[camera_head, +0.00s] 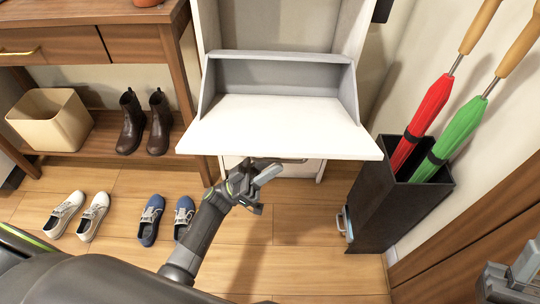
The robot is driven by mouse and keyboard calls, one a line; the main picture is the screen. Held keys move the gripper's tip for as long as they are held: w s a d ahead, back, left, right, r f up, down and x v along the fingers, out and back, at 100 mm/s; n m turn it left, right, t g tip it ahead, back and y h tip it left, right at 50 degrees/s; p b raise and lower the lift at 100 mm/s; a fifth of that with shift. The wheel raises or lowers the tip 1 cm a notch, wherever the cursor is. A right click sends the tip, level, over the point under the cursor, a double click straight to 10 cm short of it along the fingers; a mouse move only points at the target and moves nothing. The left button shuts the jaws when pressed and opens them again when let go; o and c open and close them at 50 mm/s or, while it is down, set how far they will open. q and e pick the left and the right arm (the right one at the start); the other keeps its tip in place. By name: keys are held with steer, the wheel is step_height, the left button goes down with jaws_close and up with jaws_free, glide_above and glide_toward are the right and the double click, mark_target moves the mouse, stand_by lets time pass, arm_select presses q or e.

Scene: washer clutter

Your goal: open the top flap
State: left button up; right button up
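The top flap (275,125) of the white cabinet is tipped outward and down. Its pale inner face is nearly level, and the grey side walls of its compartment show behind it. My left gripper (268,190) is just below the flap's front edge, left of its middle, with its fingers apart and nothing between them. I cannot tell whether it touches the flap. My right gripper (512,280) shows only in part at the lower right corner, away from the flap; its fingers are not clear.
A black umbrella stand (385,205) with a red umbrella (425,115) and a green umbrella (455,135) stands right of the cabinet. White sneakers (80,215), blue shoes (165,220), and a wooden shelf with brown boots (145,122) are at left.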

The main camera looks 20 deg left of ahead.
arm_select(q)
steer(key=shift+x, duration=1.05)
jaws_close()
